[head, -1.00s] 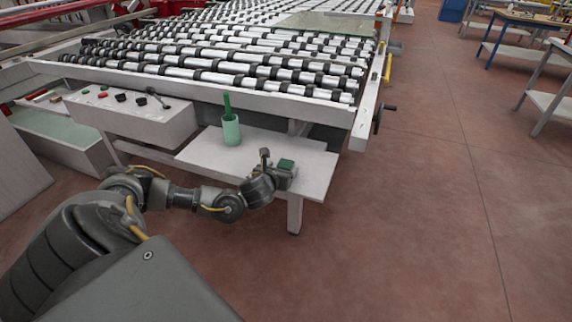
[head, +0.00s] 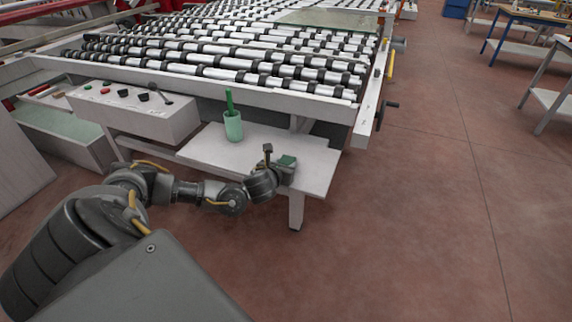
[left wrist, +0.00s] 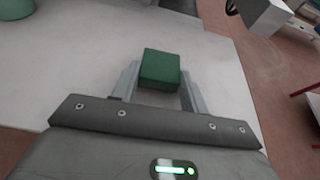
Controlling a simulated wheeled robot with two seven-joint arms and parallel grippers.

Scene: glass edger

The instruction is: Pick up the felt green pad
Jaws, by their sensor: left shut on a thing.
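The green felt pad (left wrist: 160,67) is a small dark green block at the middle of the left wrist view. Whether the pad touches the shelf I cannot tell. My right gripper is not in view.
A light green cup (head: 233,127) with a dark green stick in it stands on the shelf, left of the pad. A control box (head: 130,112) with buttons is further left. The roller conveyor (head: 240,62) rises behind the shelf. Open floor (head: 420,210) lies to the right.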

